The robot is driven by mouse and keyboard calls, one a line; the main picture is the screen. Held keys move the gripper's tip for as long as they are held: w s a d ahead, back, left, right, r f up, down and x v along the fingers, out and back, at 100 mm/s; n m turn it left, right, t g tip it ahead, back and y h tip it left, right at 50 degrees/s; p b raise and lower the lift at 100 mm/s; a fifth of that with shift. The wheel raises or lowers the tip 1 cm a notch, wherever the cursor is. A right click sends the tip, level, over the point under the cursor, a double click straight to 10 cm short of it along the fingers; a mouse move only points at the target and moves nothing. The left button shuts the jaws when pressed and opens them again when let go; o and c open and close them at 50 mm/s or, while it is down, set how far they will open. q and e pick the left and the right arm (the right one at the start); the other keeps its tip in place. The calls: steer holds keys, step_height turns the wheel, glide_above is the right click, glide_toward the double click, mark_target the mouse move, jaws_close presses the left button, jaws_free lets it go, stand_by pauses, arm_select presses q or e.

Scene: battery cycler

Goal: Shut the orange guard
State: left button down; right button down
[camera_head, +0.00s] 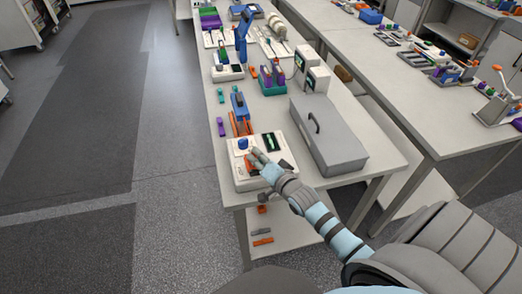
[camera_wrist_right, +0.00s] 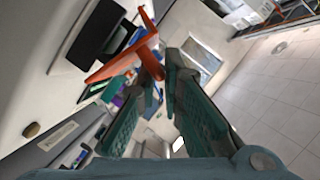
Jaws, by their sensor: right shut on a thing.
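The white battery cycler (camera_head: 242,181) sits at the near end of the bench, with a blue knob and a dark slot on top. In the right wrist view the orange guard (camera_wrist_right: 112,68) stands off the white body near a black recess. My right gripper (camera_head: 255,154) is over the cycler in the head view and hides part of it. In the right wrist view its fingertips (camera_wrist_right: 165,70) are closed on the guard's edge. How far open the guard stands is hard to tell. My left gripper is out of view.
A grey lidded case (camera_head: 335,150) stands right of the cycler. A blue-and-orange tool stand (camera_head: 239,115) is just behind it. Purple and teal pieces lie along the bench's left edge. A lower shelf holds small orange and grey parts.

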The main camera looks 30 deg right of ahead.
steer(key=shift+w+a+f+n+g+h, duration=0.1)
steer(key=shift+a+f+n+g+h, duration=0.25)
steer(key=shift+n, duration=0.4)
steer(key=shift+w+a+f+n+g+h, duration=0.1)
steer(key=shift+a+f+n+g+h, duration=0.2)
steer(key=shift+n, duration=0.45)
steer(key=shift+f, duration=0.1)
steer(key=c, duration=2)
jaws_free()
steer(key=v, duration=1.2)
steer(key=shift+a, duration=0.1)
steer(key=shift+w, duration=0.1)
